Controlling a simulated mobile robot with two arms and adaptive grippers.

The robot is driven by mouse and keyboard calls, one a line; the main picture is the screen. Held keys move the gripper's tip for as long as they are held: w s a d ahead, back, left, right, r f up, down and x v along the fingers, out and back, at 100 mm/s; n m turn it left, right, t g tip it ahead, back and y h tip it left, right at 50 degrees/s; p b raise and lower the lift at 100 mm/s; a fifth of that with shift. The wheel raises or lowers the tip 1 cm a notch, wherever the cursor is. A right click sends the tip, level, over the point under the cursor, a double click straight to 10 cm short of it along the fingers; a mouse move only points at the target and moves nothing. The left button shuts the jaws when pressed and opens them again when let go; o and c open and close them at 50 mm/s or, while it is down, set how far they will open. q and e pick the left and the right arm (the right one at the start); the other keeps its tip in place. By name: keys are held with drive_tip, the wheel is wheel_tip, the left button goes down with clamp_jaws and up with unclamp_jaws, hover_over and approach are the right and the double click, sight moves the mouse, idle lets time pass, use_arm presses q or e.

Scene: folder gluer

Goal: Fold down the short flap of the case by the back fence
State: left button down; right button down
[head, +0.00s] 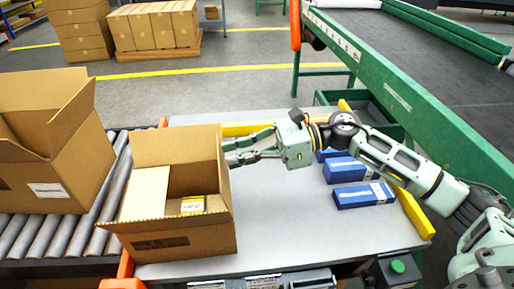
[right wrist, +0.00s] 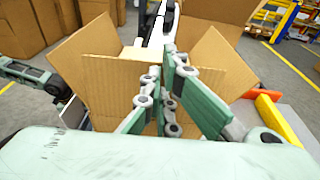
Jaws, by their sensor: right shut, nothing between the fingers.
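The open brown case (head: 170,240) stands at the left front of the table. The yellow back fence (head: 247,128) runs behind the gripper. My left gripper is not seen.
Several blue boxes (head: 362,195) lie on the right of the table (head: 290,225), by a yellow side rail (head: 412,212). Another open carton (head: 45,150) stands on rollers (head: 108,190) at left. A green-framed belt (head: 420,110) runs behind. The table's middle is clear.

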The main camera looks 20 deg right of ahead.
drive_tip(key=shift+w+a+f, duration=0.1)
drive_tip(key=shift+a, duration=0.35)
